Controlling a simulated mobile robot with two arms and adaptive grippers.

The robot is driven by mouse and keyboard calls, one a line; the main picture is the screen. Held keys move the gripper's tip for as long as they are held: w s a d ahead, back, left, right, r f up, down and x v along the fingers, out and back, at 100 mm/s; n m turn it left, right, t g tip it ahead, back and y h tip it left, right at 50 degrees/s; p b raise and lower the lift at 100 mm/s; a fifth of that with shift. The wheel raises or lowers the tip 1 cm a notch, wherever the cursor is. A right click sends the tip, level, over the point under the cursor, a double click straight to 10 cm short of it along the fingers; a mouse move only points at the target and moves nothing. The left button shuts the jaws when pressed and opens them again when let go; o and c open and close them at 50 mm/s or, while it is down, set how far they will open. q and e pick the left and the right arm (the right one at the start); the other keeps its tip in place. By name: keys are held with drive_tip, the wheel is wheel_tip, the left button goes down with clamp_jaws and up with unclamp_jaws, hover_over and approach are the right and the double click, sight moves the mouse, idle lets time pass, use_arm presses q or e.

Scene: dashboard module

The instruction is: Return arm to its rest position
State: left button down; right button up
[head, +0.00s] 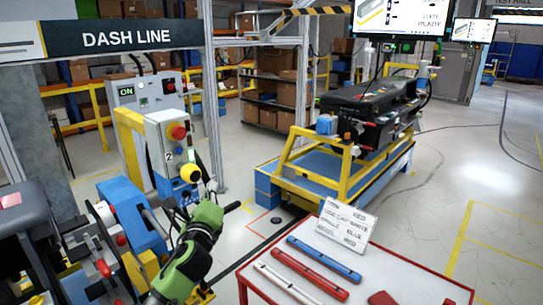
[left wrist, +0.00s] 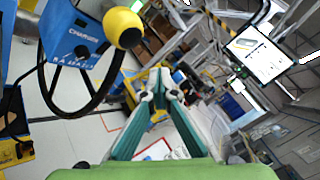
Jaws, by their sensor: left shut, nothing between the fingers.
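My left arm, with green links, comes in from the bottom of the head view. Its gripper (head: 211,187) is in front of the grey control box, close to a yellow ball-shaped knob (head: 190,173). In the left wrist view the teal fingers of my left gripper (left wrist: 161,88) meet at their tips, shut and empty. The yellow knob (left wrist: 123,27) shows there at the upper left, apart from the fingers. My right gripper is not in view.
A grey control box (head: 160,134) with a red button stands by the post. A red-edged table (head: 390,270) with blue, red and white bars and a sign (head: 346,222) is at the front. A yellow-railed cart (head: 285,165) bears a black dashboard module (head: 368,105). Floor at right is clear.

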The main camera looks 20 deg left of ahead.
use_arm(q)
drive_tip(key=shift+f, duration=0.1)
